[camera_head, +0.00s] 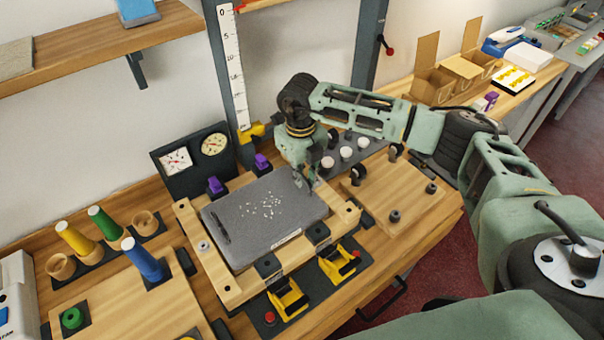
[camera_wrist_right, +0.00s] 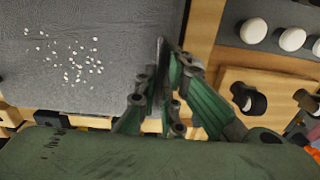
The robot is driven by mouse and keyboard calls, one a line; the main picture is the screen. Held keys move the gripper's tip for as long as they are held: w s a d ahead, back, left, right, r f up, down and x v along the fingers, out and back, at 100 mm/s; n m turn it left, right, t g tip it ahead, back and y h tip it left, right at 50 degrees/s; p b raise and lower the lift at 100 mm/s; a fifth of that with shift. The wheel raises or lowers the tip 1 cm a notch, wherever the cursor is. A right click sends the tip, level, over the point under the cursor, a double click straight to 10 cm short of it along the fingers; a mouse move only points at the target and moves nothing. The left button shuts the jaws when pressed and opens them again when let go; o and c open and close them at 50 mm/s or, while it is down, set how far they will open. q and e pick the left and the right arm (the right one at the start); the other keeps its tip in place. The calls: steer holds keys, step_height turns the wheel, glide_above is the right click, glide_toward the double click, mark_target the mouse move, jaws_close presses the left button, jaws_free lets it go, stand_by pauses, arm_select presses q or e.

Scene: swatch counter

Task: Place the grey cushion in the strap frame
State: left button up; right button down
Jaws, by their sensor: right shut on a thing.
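The grey cushion (camera_head: 262,212) is a flat dark-grey slab with white flecks on top. It lies over the wooden strap frame (camera_head: 236,290), roughly within its rails; whether it rests on the bottom is hidden. My right gripper (camera_head: 306,180) is at the cushion's far right edge, shut on it. In the right wrist view, the fingers (camera_wrist_right: 160,85) pinch the edge of the cushion (camera_wrist_right: 85,50). Yellow buckles (camera_head: 288,300) sit at the frame's near side, and purple clips (camera_head: 262,161) at its far side. My left gripper is not in view.
Two gauges (camera_head: 194,152) stand behind the frame. Coloured pegs (camera_head: 142,259) and wooden cups stand at left. A wooden board with black knobs (camera_head: 394,215) and a dark tray of white knobs (camera_head: 346,153) are right of the frame. Cardboard boxes (camera_head: 432,82) stand at the back right.

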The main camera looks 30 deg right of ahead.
steer(key=shift+f, duration=0.15)
steer(key=c, duration=1.9)
jaws_free()
steer(key=shift+o, duration=0.2)
steer(key=shift+r, duration=0.45)
step_height(320, 180, up, 12)
steer(key=b, duration=0.4)
steer(key=shift+f, duration=0.25)
